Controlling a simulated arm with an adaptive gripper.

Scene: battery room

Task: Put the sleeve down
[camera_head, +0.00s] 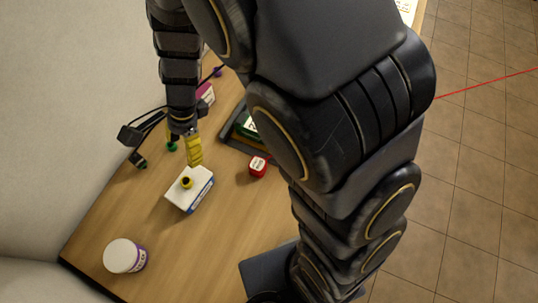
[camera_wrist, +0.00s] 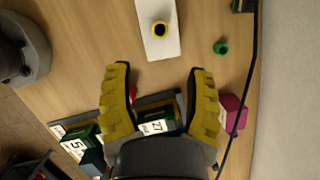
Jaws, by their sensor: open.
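A small yellow ring with a dark centre, apparently the sleeve (camera_head: 187,182), sits on top of a white box (camera_head: 196,193) with blue edging. In the wrist view the yellow sleeve (camera_wrist: 160,29) is on the white box (camera_wrist: 158,49), beyond my fingertips. My gripper (camera_head: 194,163) has yellow fingers and is just above and behind the box in the head view. In the wrist view my gripper (camera_wrist: 160,70) is open, its fingers wide apart with nothing between the tips. The sleeve is apart from both fingers.
A green ring (camera_wrist: 221,48) lies on the wooden table, with a magenta block (camera_wrist: 232,112) and a black cable nearby. A dark tray (camera_wrist: 65,128) holds green batteries. A red box (camera_head: 258,166) and a white jar (camera_head: 123,256) stand around; table between jar and white box is clear.

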